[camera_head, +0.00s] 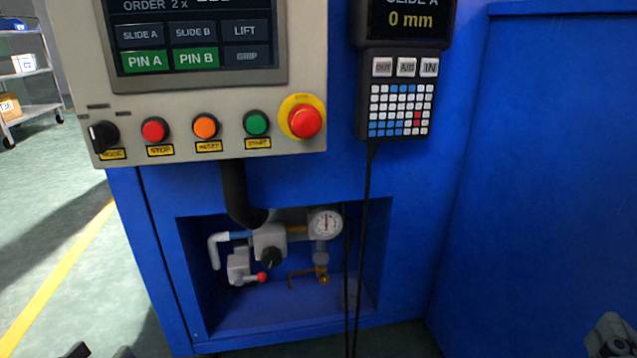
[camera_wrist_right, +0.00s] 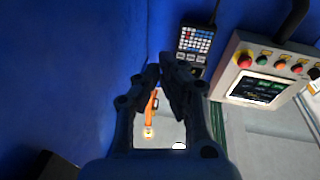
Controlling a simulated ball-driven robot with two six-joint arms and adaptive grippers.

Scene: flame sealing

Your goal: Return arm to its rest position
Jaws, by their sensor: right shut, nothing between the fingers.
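My right gripper (camera_head: 612,338) shows only as a grey part at the bottom right corner in the head view, beside the blue machine. In the right wrist view it (camera_wrist_right: 163,72) points toward the blue wall, its dark fingers shut with nothing held. Two small dark tips (camera_head: 98,352) at the bottom left edge of the head view look like my left gripper. Most of it is out of frame, so its opening is unclear.
A control panel (camera_head: 210,115) with buttons and a screen is at the upper left. A keypad unit (camera_head: 402,68) hangs beside it. Below, a recess (camera_head: 285,312) holds a gauge (camera_head: 325,223) and valves. An orange item (camera_wrist_right: 150,105) shows behind the fingers. Floor is open at left.

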